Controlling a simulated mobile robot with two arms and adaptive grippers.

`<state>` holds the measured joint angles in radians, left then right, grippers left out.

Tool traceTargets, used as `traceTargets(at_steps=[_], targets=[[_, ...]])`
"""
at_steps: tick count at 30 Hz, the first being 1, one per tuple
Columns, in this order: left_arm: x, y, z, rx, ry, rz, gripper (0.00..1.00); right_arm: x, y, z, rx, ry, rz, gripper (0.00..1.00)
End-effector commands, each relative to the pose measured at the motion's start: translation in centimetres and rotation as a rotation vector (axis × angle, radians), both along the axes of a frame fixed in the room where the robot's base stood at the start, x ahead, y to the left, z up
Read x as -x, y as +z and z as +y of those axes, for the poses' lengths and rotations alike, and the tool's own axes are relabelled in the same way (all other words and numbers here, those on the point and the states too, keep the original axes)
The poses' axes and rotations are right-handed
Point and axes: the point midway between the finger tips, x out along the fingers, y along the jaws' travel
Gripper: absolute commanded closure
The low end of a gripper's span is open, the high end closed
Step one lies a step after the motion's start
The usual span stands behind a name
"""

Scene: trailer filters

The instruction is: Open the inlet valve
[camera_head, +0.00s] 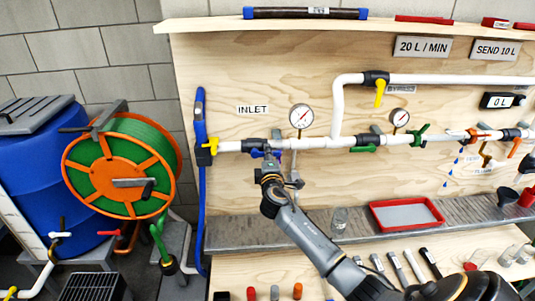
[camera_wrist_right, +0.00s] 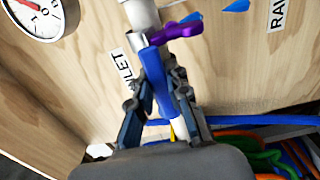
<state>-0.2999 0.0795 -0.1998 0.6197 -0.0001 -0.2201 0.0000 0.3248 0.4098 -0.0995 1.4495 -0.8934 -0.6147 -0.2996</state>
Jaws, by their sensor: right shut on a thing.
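The INLET label (camera_head: 252,110) is on the plywood panel, above the left end of a white pipe (camera_head: 232,146). The inlet valve's blue handle (camera_wrist_right: 157,82) shows in the right wrist view between my fingers, and looks to lie roughly along the pipe. My right gripper (camera_head: 268,160) reaches up to the pipe from below in the head view; in the wrist view the gripper (camera_wrist_right: 158,90) is shut on the blue handle. A purple handle (camera_wrist_right: 178,28) is just beyond it. In the head view my gripper partly hides the valve. My left gripper is not in view.
A pressure gauge (camera_head: 302,116) sits on the pipe to the right of the gripper. A yellow-handled valve (camera_head: 380,92) and a green-handled valve (camera_head: 421,133) are further right. A blue hose (camera_head: 201,200) hangs at left. A red tray (camera_head: 407,201) rests on the shelf below.

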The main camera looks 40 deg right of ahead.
Motion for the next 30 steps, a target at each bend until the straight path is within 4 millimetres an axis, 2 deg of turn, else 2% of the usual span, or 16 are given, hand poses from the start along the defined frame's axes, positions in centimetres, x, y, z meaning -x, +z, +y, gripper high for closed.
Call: traceTargets(at_steps=[15, 16, 19, 30], targets=[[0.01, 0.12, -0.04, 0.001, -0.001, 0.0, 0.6, 0.03, -0.03, -0.01, 0.022, -0.001, 0.015, 1.0], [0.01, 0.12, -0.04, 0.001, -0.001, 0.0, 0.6, 0.02, -0.02, 0.0, 0.022, -0.001, 0.015, 0.82], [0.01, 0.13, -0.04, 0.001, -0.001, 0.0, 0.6, 0.02, -0.01, 0.0, 0.021, -0.001, 0.014, 0.61], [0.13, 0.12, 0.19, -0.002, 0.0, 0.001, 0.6, 0.28, 0.02, 0.21, 0.018, 0.0, 0.011, 0.59]])
